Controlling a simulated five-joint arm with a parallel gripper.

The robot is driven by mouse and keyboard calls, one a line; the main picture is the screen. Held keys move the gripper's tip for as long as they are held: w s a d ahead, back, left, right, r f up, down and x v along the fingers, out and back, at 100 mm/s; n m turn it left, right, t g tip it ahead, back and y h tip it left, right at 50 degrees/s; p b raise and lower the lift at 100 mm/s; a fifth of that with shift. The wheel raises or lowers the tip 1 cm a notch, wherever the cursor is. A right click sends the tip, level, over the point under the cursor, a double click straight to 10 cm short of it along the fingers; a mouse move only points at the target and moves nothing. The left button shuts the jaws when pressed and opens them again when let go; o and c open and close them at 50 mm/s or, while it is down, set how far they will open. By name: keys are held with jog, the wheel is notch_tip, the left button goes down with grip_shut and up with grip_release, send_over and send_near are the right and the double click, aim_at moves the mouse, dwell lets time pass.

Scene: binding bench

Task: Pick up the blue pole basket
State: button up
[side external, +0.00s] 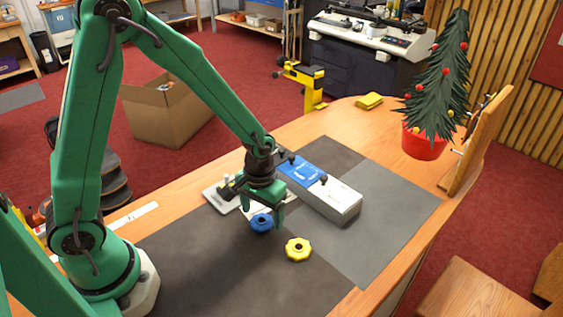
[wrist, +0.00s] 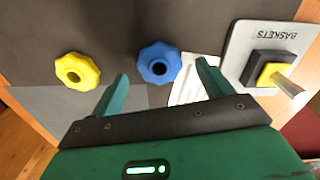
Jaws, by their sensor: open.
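The blue pole basket (side external: 262,223) is a small lobed ring on the dark mat, under my gripper in the side view. It also shows in the wrist view (wrist: 159,63), where it lies just beyond and between my two fingertips. My gripper (side external: 264,212) is open and empty, its fingers pointing down; in the wrist view the green fingers (wrist: 163,72) are spread apart. In the side view a finger partly covers the blue basket. Whether a finger touches it I cannot tell.
A yellow basket (side external: 298,249) of like shape lies to the right; it also shows in the wrist view (wrist: 77,71). A plate marked "BASKETS" (wrist: 287,35) bears a square post. A blue and white box-shaped machine (side external: 330,195) stands behind. The mat's front is clear.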

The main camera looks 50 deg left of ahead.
jog(key=shift+f, duration=0.7)
jog(key=shift+c, duration=0.5)
jog(key=c, duration=1)
